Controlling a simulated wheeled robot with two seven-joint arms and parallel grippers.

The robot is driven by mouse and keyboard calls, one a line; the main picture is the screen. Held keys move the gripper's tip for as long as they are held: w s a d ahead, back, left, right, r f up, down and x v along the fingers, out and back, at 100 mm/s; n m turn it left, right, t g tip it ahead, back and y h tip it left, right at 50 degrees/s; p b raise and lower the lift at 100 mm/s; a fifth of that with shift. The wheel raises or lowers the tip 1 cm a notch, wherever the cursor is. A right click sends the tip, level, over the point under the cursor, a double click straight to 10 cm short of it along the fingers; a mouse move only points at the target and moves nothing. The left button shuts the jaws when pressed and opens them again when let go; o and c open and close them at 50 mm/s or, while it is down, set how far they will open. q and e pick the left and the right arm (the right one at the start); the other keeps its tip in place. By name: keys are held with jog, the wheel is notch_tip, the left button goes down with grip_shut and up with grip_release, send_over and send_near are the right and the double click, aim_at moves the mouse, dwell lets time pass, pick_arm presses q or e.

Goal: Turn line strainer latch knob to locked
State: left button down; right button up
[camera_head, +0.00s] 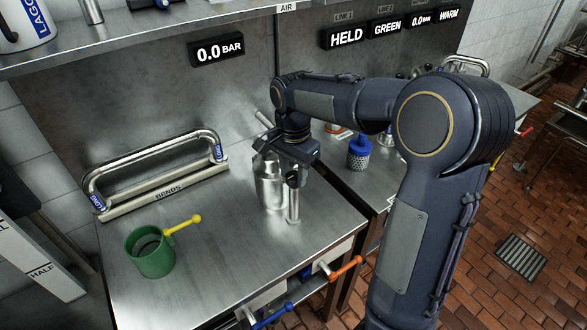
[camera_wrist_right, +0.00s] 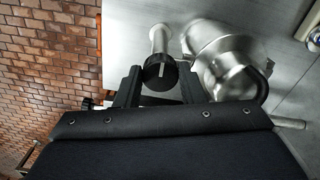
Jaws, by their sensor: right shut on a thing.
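The line strainer is a steel canister (camera_head: 268,185) standing on the steel bench; it also shows in the wrist view (camera_wrist_right: 222,62). Beside it a thin steel post carries a black latch knob (camera_head: 293,179) with a pale pointer line, seen close in the wrist view (camera_wrist_right: 160,71). My right gripper (camera_head: 297,163) comes down from above, its two dark fingers (camera_wrist_right: 160,86) on either side of the knob and shut on it. The gripper body partly hides the canister top in the head view. No lock label is readable. My left gripper is not in view.
A green cup (camera_head: 150,252) with a yellow lever stands at front left. A bent pipe rack (camera_head: 160,170) marked BENDS is behind it. Blue and orange handles (camera_head: 345,268) jut from the bench front. A blue-bodied part (camera_head: 359,153) stands right of the gripper.

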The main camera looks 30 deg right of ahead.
jog(key=shift+m, duration=0.5)
jog(key=o, duration=1)
